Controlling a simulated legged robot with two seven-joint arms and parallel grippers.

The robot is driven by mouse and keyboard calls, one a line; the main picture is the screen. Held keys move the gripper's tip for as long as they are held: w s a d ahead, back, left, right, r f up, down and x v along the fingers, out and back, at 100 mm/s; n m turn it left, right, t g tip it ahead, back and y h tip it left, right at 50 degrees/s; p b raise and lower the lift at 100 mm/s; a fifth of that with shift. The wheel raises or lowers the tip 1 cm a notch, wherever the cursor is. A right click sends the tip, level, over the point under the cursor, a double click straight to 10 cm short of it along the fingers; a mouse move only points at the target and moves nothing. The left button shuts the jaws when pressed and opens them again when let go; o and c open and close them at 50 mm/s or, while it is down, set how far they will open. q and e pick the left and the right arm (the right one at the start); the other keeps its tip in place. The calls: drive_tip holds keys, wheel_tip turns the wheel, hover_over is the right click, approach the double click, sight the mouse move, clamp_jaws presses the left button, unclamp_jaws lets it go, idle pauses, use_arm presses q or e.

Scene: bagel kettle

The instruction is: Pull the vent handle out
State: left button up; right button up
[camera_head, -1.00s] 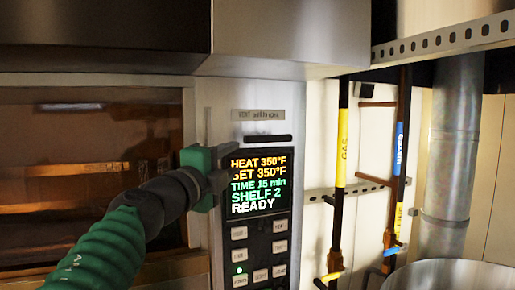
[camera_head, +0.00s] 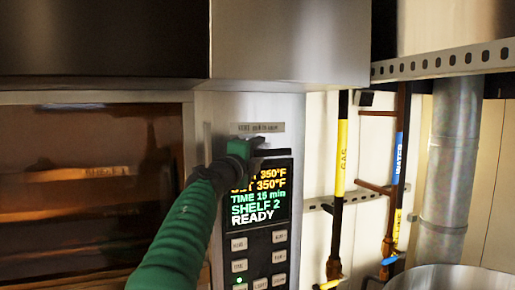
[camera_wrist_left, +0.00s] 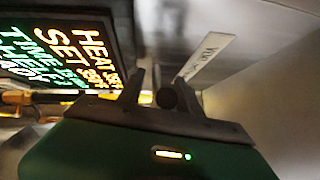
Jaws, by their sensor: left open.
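The vent handle, a short dark bar (camera_head: 274,152), sits on the steel oven panel just under the vent label (camera_head: 262,128) and above the display. My left gripper (camera_head: 258,146) is at the left end of this bar and hides part of it. In the left wrist view my left gripper (camera_wrist_left: 160,78) is open, its two dark fingers pointing at the panel. A dark round shape (camera_wrist_left: 167,98) lies between the fingers; it looks like the handle's end, but contact cannot be told. My right gripper is out of view.
The lit display (camera_head: 258,195) and its buttons lie just below the gripper. The glass oven door (camera_head: 90,190) is at left. A steel hood (camera_head: 290,45) overhangs above. Yellow-labelled gas pipe (camera_head: 341,150) and blue-labelled water pipe (camera_head: 400,145) stand at right.

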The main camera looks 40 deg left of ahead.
use_arm(q)
drive_tip(key=shift+d, duration=0.2)
drive_tip(key=shift+d, duration=0.1)
clamp_jaws()
drive_tip(key=shift+r, duration=0.1)
drive_tip(key=shift+s+r, duration=0.15)
idle(0.9)
